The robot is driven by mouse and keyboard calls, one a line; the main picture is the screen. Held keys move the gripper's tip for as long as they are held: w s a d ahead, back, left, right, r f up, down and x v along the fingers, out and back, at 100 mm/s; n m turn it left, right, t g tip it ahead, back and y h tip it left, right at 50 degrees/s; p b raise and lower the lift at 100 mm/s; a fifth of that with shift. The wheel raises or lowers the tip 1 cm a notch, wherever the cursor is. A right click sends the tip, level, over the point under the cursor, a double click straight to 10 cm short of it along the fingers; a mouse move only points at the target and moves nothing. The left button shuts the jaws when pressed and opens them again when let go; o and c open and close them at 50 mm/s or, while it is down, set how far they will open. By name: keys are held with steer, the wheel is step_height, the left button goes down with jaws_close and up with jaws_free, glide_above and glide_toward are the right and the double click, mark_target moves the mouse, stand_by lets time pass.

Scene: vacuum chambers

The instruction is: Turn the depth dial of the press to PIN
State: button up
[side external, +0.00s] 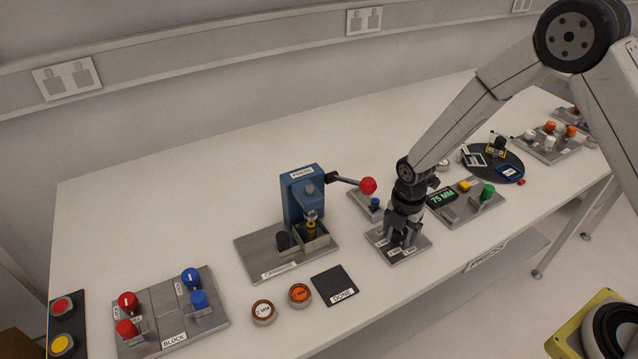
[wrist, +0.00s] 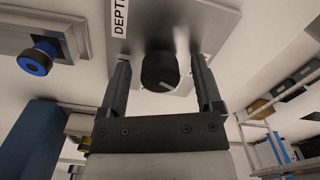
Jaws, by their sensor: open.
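The depth dial (wrist: 160,70) is a black round knob with a pale mark on its face, on a grey metal plate (wrist: 215,22) lettered "DEPT…", the rest cut off. In the wrist view my gripper (wrist: 160,64) is open, with one finger on each side of the dial and gaps visible. In the side view my gripper (side external: 403,233) points down over the dial plate (side external: 411,254) and hides the dial. Small labels there are too small to read surely, and I cannot tell the dial's setting. The blue press (side external: 300,195) stands left of it.
The press lever with its red ball (side external: 368,185) and a blue button (side external: 375,203) are close behind my gripper. A "75 MM" display (side external: 442,197) with yellow and green buttons is to the right. A black DONE pad (side external: 334,285) lies front left. The left rear table is clear.

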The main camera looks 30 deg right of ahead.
jaws_close()
steer(key=shift+m, duration=0.3)
steer(key=m, duration=1.8)
steer(key=shift+m, duration=0.4)
steer(key=m, duration=0.5)
steer(key=shift+m, duration=0.4)
